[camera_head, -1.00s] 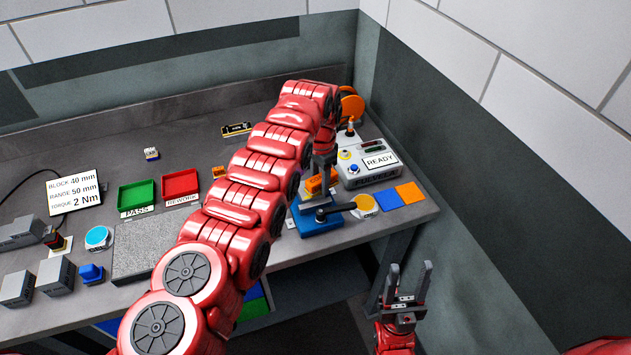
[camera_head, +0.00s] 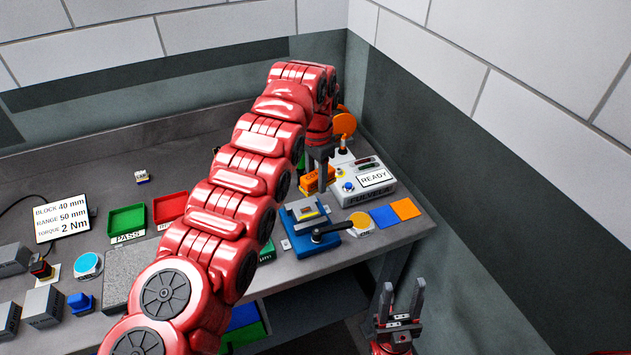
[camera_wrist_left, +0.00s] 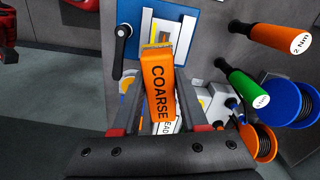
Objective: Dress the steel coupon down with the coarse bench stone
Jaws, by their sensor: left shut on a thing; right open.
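The orange coarse bench stone (camera_head: 312,182) is held in my left gripper (camera_head: 320,168), above and just behind the blue clamp fixture (camera_head: 317,238). In the left wrist view the stone (camera_wrist_left: 159,85) shows its COARSE label between the two fingers (camera_wrist_left: 160,118). A small plate, apparently the steel coupon (camera_head: 308,211), lies on top of the fixture, with a yellowish strip across it. In the wrist view the stone's far end overlaps the fixture (camera_wrist_left: 187,30); contact cannot be told. My right gripper (camera_head: 403,297) is open and empty, in front of the bench at the right.
The fixture's black lever (camera_head: 330,234) sticks out to the right. Blue (camera_head: 384,217) and orange (camera_head: 406,209) pads lie at the right. Screwdriver handles (camera_wrist_left: 275,36) and reels (camera_wrist_left: 294,104) are near in the wrist view.

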